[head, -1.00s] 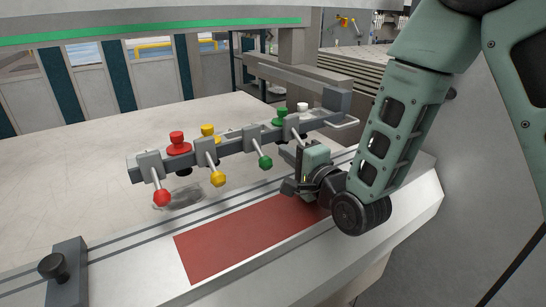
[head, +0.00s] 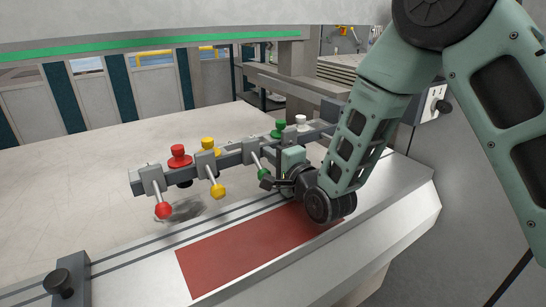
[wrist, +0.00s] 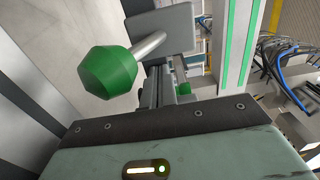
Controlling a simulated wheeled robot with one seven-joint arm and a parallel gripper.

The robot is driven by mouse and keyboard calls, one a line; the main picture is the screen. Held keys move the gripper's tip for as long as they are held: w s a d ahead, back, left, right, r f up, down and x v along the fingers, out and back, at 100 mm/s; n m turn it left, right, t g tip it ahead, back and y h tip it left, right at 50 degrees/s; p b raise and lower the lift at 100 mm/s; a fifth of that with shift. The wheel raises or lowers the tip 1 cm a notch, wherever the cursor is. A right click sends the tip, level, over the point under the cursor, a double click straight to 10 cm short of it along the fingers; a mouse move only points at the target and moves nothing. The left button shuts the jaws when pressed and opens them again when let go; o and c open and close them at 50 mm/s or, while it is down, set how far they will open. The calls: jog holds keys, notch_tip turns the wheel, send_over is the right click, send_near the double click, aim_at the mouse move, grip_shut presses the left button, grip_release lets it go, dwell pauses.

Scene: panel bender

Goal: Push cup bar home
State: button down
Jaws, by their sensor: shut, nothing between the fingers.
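The cup bar (head: 232,154) is a grey rail standing above the bed, running from front left to back right. It carries red (head: 178,157), yellow (head: 208,147), green (head: 280,127) and white (head: 301,121) cups. Clamp levers with red (head: 163,210), yellow (head: 218,191) and green (head: 267,173) knobs point toward me. My gripper (head: 266,182) is shut and empty, beside the green knob on the near side of the bar. Contact with the bar cannot be told. The green knob (wrist: 108,75) looks large in the wrist view. My arm hides part of the bar's right end.
A red mat (head: 235,252) lies on the sloped front ledge below the bar. A grey stop with a black knob (head: 60,282) stands at the ledge's left. The pale bed (head: 70,200) behind is open. A beam with a green strip (head: 150,45) spans above.

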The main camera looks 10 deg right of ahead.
jog(key=b+x, duration=0.5)
jog(key=x, duration=1.2)
jog(key=shift+w+r, duration=0.15)
jog(key=shift+r, duration=0.05)
jog(key=shift+f, duration=0.1)
